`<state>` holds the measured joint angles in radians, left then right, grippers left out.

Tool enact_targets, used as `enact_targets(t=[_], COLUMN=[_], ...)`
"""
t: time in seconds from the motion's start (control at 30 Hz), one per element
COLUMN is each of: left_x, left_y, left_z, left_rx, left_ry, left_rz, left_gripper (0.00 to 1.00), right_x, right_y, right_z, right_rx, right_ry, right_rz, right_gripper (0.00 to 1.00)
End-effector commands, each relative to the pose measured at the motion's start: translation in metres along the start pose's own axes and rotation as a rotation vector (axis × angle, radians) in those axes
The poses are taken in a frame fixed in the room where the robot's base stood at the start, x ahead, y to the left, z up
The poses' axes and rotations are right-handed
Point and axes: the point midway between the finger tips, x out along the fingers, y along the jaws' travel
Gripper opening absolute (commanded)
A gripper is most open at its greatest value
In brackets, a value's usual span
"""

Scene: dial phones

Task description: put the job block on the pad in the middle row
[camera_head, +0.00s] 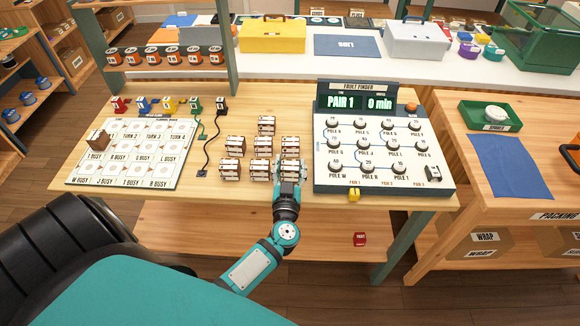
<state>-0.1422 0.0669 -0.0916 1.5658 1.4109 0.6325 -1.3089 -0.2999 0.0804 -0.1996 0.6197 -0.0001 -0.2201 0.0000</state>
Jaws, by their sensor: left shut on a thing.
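Several brown-and-white blocks, which look like the job blocks, stand in a group on the wooden table. My left gripper (288,184) is at the right front of this group, shut on a brown-and-white block (291,166) that its fingers partly hide. I cannot tell whether this block is lifted. Other such blocks (231,169) stand close on its left and behind. The white board (118,166) with rows of marked pads lies at the table's left. My right gripper is not in view.
The fault finder panel (325,178) with dials and a lit display stands just right of my gripper. A red block (360,239) lies lower down.

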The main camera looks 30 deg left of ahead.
Motion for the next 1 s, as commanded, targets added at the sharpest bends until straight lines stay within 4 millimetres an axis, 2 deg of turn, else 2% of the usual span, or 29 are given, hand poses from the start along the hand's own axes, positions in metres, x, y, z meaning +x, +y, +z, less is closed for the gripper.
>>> enact_targets(t=[0.27,0.3,0.43,0.7,0.87,0.9,1.0], left_x=[0.000,0.000,0.000,0.000,0.000,-0.002,-0.026], left_y=[0.000,0.000,0.000,0.000,0.000,0.000,0.000], left_z=[0.005,0.004,0.004,0.004,0.008,0.008,0.006], left_rx=[0.000,0.000,0.000,0.000,-0.001,-0.001,-0.001], left_ry=[-0.001,-0.001,-0.001,-0.001,0.000,0.000,-0.007], left_rz=[0.000,0.000,0.000,0.000,0.000,0.001,-0.001], left_gripper=[0.17,0.55,0.72,0.73,0.73,0.73,0.73], right_x=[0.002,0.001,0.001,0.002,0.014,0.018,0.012], right_y=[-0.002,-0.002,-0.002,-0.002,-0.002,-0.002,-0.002], right_z=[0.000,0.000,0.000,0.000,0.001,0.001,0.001], right_rx=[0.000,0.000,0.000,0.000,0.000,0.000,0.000], right_ry=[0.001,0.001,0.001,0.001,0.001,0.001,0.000], right_rz=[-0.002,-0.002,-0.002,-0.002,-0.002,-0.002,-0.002], right_gripper=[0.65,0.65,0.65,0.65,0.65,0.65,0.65])
